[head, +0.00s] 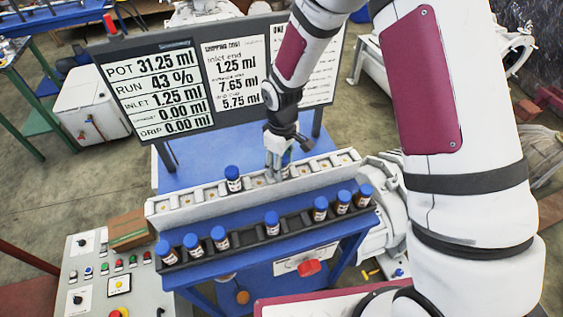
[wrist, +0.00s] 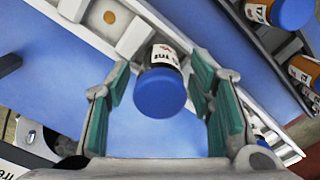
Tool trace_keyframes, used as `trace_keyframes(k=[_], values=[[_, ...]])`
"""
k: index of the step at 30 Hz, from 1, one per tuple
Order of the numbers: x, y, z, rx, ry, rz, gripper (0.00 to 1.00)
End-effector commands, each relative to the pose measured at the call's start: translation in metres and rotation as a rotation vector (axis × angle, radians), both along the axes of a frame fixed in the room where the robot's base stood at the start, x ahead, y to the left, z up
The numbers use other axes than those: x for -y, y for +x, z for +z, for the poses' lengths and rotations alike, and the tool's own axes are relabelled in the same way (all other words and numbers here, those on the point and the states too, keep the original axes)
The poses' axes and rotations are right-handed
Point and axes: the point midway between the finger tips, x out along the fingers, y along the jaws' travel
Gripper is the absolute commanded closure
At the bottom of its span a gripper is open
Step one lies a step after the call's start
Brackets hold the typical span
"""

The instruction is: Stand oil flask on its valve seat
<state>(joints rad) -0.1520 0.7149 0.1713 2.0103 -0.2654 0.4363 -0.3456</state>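My gripper (head: 277,165) is low over the white row of valve seats (head: 207,199). In the wrist view its green-padded fingers (wrist: 161,95) stand apart on both sides of a blue-capped dark oil flask (wrist: 160,85) with a white label. A gap shows between the pads and the flask's body. This flask is at the white row; its base is hidden, so its seating cannot be told. In the head view it is mostly hidden behind the fingers. Another blue-capped flask (head: 233,180) stands upright on the white row to the left.
Several blue-capped flasks stand in the black rack (head: 245,240) in front of the white row. A display board (head: 170,90) with readings rises behind. A control panel (head: 110,285) and a cardboard box (head: 128,229) are at lower left.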

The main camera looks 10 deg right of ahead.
Motion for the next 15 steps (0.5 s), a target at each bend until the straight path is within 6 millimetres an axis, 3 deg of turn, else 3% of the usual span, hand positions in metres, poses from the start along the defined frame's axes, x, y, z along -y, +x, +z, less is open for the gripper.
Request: trace_keyframes(k=[8, 15], values=[[0.0, 0.0, 0.001, 0.0, 0.0, 0.0, 0.5], [0.0, 0.002, 0.025, 0.004, 0.0, 0.001, 0.5]])
